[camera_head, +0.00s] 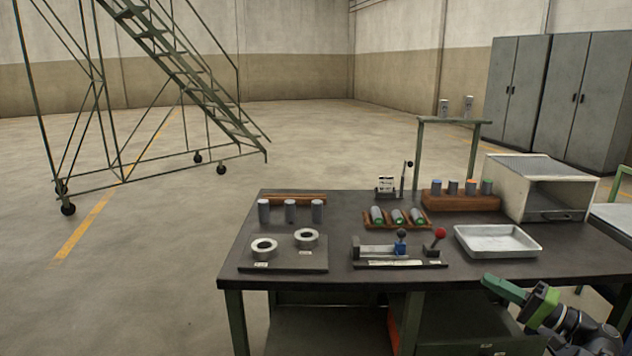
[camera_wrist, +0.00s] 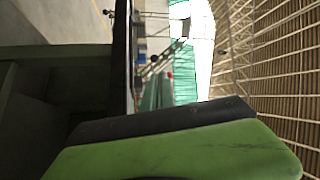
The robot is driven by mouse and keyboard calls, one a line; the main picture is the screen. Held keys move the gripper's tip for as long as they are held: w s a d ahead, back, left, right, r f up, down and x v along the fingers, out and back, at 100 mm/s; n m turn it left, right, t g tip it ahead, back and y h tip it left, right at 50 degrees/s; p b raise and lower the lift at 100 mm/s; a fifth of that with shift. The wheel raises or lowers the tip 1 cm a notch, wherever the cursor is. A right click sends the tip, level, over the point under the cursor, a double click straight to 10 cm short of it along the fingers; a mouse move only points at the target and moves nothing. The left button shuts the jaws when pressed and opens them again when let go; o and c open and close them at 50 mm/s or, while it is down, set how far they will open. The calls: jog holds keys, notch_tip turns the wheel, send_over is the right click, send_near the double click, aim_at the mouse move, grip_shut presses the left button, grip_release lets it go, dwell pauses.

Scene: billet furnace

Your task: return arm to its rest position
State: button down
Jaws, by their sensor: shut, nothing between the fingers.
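My gripper (camera_head: 490,281) shows at the lower right of the head view, in front of the bench's front right edge. Its green fingers point left, and it looks shut and empty. Part of my dark arm shows behind it at the right edge. In the wrist view, a green finger with a dark pad (camera_wrist: 180,145) fills the lower part. The wrist picture is turned on its side, with dark bench-like surfaces at left.
The dark bench (camera_head: 340,270) holds grey cylinders (camera_head: 290,211), two rings (camera_head: 264,247), a rack of green-ended billets (camera_head: 397,217), a lever fixture (camera_head: 390,250), a metal tray (camera_head: 497,240) and a white furnace box (camera_head: 535,187). Rolling stairs (camera_head: 190,80) stand at back left; floor there is clear.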

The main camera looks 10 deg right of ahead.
jog(key=w+a+f+n+g+h, duration=0.1)
jog(key=w+a+f+g, duration=0.3)
jog(key=a+f, duration=0.55)
jog(key=w+a+f+n+g+h, duration=0.1)
jog(key=w+a+f+g+h, duration=0.15)
jog(key=a+f+g, duration=0.65)
jog(key=s+a+f+n+g+h, duration=0.1)
jog(key=s+a+f+n+h, duration=0.1)
jog(key=a+f+h, duration=0.45)
jog(key=s+a+f+n+g+h, duration=0.1)
jog(key=s+a+f+n+h, duration=0.15)
jog(key=a, duration=0.75)
notch_tip(320, 180, up, 24)
jog(key=p, duration=2.4)
jog(key=shift+f+h, duration=0.25)
jog(key=shift+h, duration=0.1)
